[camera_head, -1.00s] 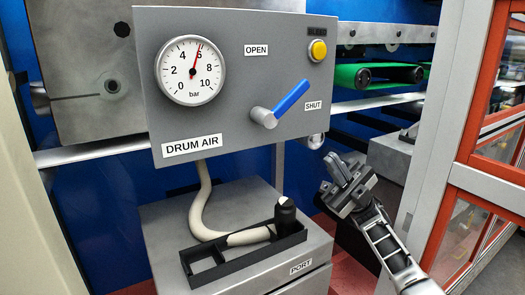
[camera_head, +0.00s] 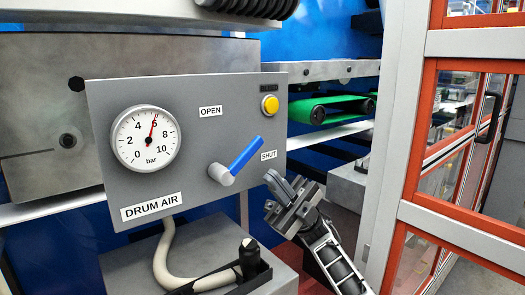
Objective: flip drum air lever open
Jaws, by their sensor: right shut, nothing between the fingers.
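The grey drum air panel (camera_head: 180,95) faces me at the left of the view. Its lever is a blue handle (camera_head: 246,155) on a grey hub (camera_head: 221,174); the handle slants up and right, its tip between the OPEN label (camera_head: 210,111) and the SHUT label (camera_head: 269,155), nearer SHUT. The gauge (camera_head: 146,139) needle stands near 6 bar. My right gripper (camera_head: 277,185) is shut and empty, below and right of the lever, apart from it in the picture.
A yellow button (camera_head: 270,104) sits at the panel's upper right. A green belt (camera_head: 335,107) runs behind. An orange-framed glass door (camera_head: 408,170) stands at the right.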

